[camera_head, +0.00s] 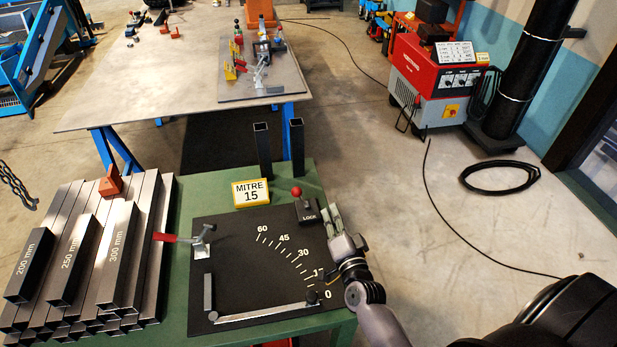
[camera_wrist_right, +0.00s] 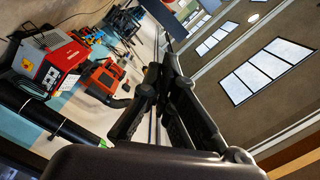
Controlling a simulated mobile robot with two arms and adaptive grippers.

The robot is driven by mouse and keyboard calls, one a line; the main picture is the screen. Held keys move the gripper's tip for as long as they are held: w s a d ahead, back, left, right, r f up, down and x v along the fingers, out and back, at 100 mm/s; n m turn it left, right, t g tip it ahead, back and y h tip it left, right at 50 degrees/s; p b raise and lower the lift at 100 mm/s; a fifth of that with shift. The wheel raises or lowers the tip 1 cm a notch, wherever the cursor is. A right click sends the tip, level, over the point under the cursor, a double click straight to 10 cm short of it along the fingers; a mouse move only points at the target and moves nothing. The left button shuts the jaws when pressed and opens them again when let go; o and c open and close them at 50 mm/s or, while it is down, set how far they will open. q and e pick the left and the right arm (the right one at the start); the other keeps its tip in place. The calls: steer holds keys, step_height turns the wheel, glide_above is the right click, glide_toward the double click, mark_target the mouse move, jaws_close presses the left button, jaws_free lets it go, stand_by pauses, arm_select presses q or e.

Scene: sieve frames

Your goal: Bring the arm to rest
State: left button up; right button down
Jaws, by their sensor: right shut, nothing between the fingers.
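My right gripper (camera_head: 331,212) is in the head view at the right edge of the black mitre plate (camera_head: 235,270), beside the lock block (camera_head: 308,211) with its red knob. Its fingers are shut and empty, and they point away from me. The right wrist view also shows the dark fingers (camera_wrist_right: 150,100) with nothing between them. The gripper and wrist hide part of the plate's right edge, near the 15 mark. A light bar (camera_head: 262,312) lies along the plate's front, its right end near the 0 mark. My left gripper is not in view.
Grey square tubes (camera_head: 155,230) are stacked at the left, with shorter marked pieces on top. A red-handled clamp (camera_head: 203,243) stands on the plate. A yellow MITRE 15 sign (camera_head: 251,193) and two upright tubes (camera_head: 263,150) stand behind. The floor at the right is open, with a coiled cable (camera_head: 500,177).

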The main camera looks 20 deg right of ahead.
steer(key=s+a+f+n+g+y, duration=0.2)
steer(key=s+a+n+g+y, duration=0.4)
steer(key=a+n, duration=0.4)
steer(key=s+d+n+g+h, duration=0.2)
steer(key=s+n+g, duration=0.5)
steer(key=s, duration=1.3)
step_height(320, 180, down, 31)
steer(key=s+m+g+b, duration=0.1)
steer(key=s+g+b, duration=0.1)
steer(key=b, duration=0.1)
steer(key=s+d+f+g+b, duration=0.1)
steer(key=s+d+f, duration=0.2)
steer(key=s+f, duration=1.2)
steer(key=shift+s+f+h, duration=0.25)
steer(key=shift+f+h, duration=0.05)
steer(key=shift+f, duration=0.3)
